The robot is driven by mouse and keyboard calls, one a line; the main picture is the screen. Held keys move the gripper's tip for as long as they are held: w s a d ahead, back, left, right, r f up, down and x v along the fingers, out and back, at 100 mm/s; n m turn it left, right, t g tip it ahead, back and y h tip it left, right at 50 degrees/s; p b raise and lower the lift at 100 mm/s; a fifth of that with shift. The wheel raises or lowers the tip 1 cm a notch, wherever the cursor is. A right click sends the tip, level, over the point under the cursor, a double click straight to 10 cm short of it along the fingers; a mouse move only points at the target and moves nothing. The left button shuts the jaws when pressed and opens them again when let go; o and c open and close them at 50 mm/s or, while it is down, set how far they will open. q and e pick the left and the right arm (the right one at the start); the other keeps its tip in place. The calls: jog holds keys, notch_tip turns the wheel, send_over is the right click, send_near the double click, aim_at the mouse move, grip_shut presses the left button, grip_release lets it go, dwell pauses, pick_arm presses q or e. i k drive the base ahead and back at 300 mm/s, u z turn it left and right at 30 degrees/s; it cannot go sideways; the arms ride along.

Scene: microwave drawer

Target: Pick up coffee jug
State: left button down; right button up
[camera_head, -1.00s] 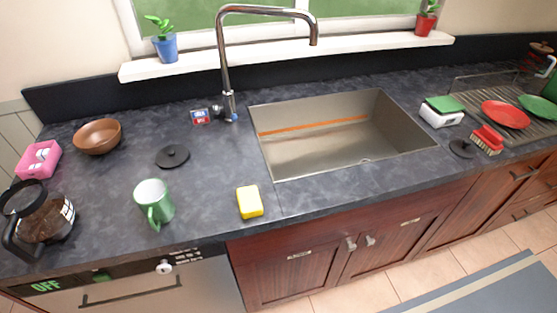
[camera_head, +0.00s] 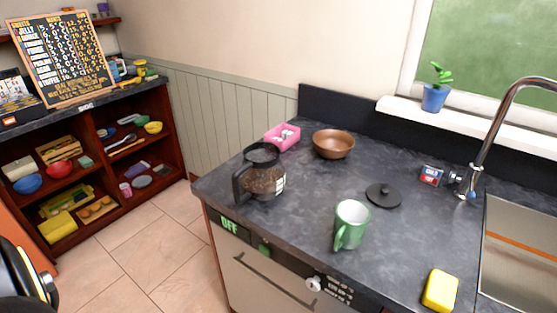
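The coffee jug (camera_head: 264,180) is glass with a black lid and a black handle, and holds dark brown contents. It stands upright at the left end of the dark countertop (camera_head: 300,206), near the front edge, with its handle toward the left. No gripper touches it. Neither gripper is in view. A dark rounded part with a yellow stripe shows at the lower left edge; I cannot tell what it is.
A green mug (camera_head: 351,226), a black lid (camera_head: 384,195), a brown bowl (camera_head: 333,144) and a pink box (camera_head: 282,136) share the counter. A yellow sponge (camera_head: 440,290) lies by the sink (camera_head: 520,250). Open floor (camera_head: 150,245) separates the counter from a shelf unit (camera_head: 178,130).

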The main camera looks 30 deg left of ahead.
aim_at(262, 173)
jog(key=u, duration=1.25)
